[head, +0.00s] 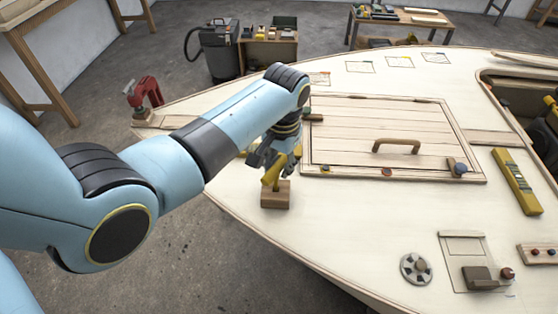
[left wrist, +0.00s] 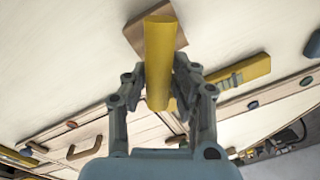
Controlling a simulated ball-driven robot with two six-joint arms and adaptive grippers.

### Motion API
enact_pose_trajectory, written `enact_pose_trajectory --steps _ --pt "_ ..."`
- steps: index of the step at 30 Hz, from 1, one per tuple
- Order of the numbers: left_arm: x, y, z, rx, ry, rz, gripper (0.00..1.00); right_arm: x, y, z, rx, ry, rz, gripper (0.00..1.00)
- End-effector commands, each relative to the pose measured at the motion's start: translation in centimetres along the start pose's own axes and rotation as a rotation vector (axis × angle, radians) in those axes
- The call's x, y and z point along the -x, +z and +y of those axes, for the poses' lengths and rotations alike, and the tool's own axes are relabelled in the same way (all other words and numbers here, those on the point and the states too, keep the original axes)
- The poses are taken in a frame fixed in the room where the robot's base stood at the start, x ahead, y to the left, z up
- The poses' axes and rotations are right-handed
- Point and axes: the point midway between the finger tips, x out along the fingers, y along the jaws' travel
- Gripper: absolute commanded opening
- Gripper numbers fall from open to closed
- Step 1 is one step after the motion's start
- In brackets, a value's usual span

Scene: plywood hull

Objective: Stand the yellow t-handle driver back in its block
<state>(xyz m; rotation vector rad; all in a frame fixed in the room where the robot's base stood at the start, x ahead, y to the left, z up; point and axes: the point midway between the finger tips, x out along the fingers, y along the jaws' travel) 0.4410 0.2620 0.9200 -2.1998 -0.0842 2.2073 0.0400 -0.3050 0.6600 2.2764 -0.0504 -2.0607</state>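The yellow t-handle driver (head: 272,172) is at my left gripper (head: 282,168), over the small brown wooden block (head: 276,199) near the hull's front edge. In the left wrist view, the driver's yellow crossbar (left wrist: 160,60) lies between the two fingers (left wrist: 160,85), which press close on both its sides. The block (left wrist: 133,32) shows behind the bar. The driver's shaft is mostly hidden, so I cannot tell how far it is in the block. My right gripper is in neither view.
A plank hatch with a wooden handle (head: 396,146) lies just right of the gripper. A yellow level (head: 517,181) and a round grey disc (head: 416,268) lie further right. A red clamp (head: 145,92) stands at the far left edge.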

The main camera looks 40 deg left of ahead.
Motion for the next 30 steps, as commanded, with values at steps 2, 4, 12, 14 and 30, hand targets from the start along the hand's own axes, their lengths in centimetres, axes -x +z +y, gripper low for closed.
enact_pose_trajectory --steps 2,4,12,14,30 --pt "0.0 0.0 0.0 0.000 0.000 0.000 0.37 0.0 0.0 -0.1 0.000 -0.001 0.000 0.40" --pt "0.0 0.0 0.0 0.000 0.000 0.000 0.41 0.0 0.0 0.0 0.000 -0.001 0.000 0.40" --pt "0.2 0.0 0.0 0.000 0.000 0.000 0.41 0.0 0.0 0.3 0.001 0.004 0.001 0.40" --pt "0.8 0.0 0.0 0.000 0.000 0.001 0.41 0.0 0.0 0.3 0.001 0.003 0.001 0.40" --pt "11.0 -0.1 0.0 0.000 0.000 0.002 0.41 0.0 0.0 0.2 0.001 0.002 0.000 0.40"
